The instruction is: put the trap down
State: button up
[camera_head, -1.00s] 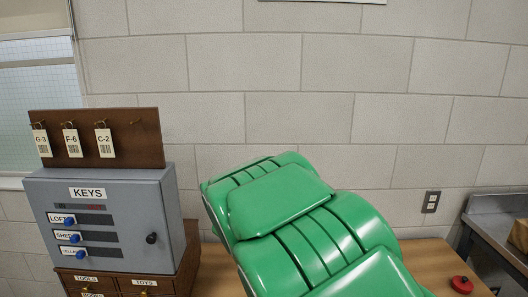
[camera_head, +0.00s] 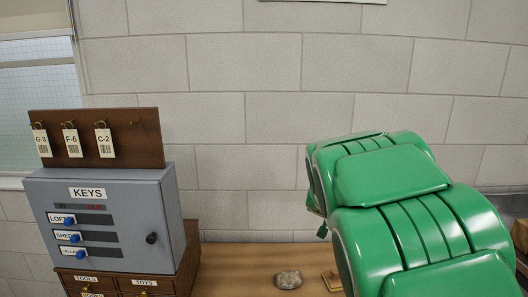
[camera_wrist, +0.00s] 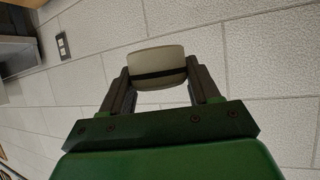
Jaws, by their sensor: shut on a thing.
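In the wrist view my gripper (camera_wrist: 160,78) is shut on a pale, rounded, flat-looking thing with a dark band across it, which I take to be the trap (camera_wrist: 158,55). The trap sits between the two dark fingers, with only the wall behind it. In the head view my green arm fills the right side and hides the gripper and the trap. The wooden table top (camera_head: 235,265) shows below and left of the arm.
A grey key cabinet (camera_head: 130,215) stands on a small drawer chest (camera_head: 148,286) at left, with a wooden tag board (camera_head: 150,150) above. A grey stone (camera_head: 288,279) and a small brownish object (camera_head: 331,281) lie near my arm. Bare table shows between chest and stone.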

jog(key=shift+s+d+f, duration=0.1)
jog(key=shift+d+f, duration=0.05)
jog(key=shift+d, duration=0.2)
jog(key=s+a+f+n+y, duration=0.3)
jog(key=a+f, duration=0.4)
jog(key=f, duration=0.5)
jog(key=shift+t+y, duration=0.3)
jog(key=shift+a+f, duration=0.1)
dwell(0.5)
